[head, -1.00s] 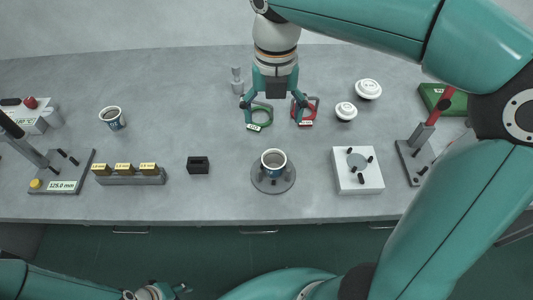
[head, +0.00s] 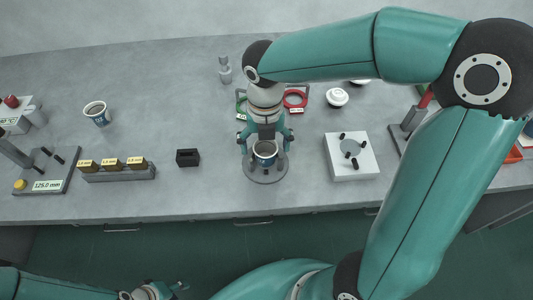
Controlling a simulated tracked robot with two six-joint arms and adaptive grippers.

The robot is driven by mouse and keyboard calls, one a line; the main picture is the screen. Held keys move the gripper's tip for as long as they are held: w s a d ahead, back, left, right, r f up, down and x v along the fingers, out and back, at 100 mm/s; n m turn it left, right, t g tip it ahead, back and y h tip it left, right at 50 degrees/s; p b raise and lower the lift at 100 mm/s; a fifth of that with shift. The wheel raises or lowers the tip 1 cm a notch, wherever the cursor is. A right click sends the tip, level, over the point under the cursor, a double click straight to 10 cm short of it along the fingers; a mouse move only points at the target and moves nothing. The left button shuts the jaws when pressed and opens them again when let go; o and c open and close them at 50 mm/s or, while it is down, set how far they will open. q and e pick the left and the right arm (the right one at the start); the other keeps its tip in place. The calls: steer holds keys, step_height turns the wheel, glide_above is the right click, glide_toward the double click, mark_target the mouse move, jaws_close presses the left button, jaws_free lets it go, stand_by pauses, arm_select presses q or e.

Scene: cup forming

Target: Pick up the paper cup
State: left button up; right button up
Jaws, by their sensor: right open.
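A paper cup (head: 265,150) with a white rim and dark blue side stands upright on a round grey base (head: 267,174) near the front middle of the table. My right gripper (head: 265,145) is directly over this cup, with its fingers spread open to either side of it. I cannot tell whether the fingers touch the cup.
A small black block (head: 188,158) and a grey rack with yellow-labelled blocks (head: 117,172) lie to the left. A white square plate with black pegs (head: 351,156) is at the right. Red (head: 296,98) and green rings and a white lid (head: 337,97) lie behind.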

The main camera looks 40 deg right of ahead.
mark_target(265, 154)
step_height(265, 154, down, 2)
steer(key=shift+f, duration=0.2)
steer(key=shift+s, duration=0.1)
steer(key=c, duration=0.9)
steer(key=shift+r, duration=0.1)
steer(key=shift+c, duration=0.2)
